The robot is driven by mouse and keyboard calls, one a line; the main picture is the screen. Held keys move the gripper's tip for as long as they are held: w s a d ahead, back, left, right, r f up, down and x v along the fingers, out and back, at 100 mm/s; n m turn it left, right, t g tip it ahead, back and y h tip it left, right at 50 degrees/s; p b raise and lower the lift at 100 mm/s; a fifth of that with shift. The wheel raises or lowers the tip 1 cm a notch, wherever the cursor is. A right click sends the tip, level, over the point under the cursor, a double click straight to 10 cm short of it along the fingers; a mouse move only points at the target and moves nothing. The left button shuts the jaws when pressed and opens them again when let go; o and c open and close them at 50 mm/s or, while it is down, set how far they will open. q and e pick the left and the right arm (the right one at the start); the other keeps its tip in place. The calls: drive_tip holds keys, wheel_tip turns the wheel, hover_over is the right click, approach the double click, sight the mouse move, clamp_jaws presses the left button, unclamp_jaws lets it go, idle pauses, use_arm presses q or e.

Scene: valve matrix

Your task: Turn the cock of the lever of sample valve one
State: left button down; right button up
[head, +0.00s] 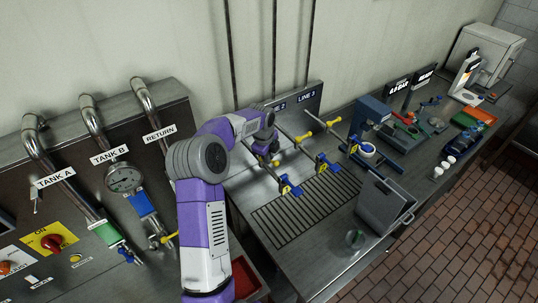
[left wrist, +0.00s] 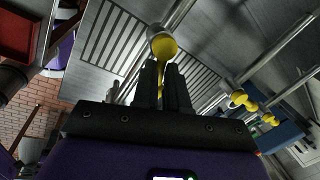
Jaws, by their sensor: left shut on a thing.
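My left gripper (left wrist: 163,75) shows in the left wrist view with its two dark fingers shut on a yellow lever (left wrist: 163,48) on a metal pipe. In the head view my purple and white arm covers most of this spot, and the left gripper (head: 266,154) shows only in part at the left end of the sample panel. The label of the line there is hidden by the arm; "Line 3" and part of "Line 2" can be read. My right gripper is not in view.
Other yellow levers (head: 303,136) and blue-handled taps (head: 290,187) stand to the right, above a slotted drain (head: 305,212). A grey container (head: 382,200) stands at the bench front. The tank panel (head: 90,185) with pipes and a gauge is left.

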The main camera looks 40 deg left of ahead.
use_arm(q)
drive_tip(key=m, duration=0.3)
drive_tip(key=s+m, duration=0.1)
drive_tip(key=shift+s+a+m+h, duration=0.1)
drive_tip(key=shift+a+m+h, duration=0.3)
drive_tip(key=shift+r, duration=0.1)
idle(0.3)
drive_tip(key=c, duration=1.2)
unclamp_jaws()
drive_tip(key=shift+o, duration=0.2)
drive_tip(key=shift+r, duration=0.45)
wheel_tip(320, 180, up, 6)
drive_tip(key=s, duration=0.1)
drive_tip(key=shift+s+a+r+b, duration=0.2)
drive_tip(key=shift+a+r+b, duration=0.05)
drive_tip(key=shift+b, duration=0.2)
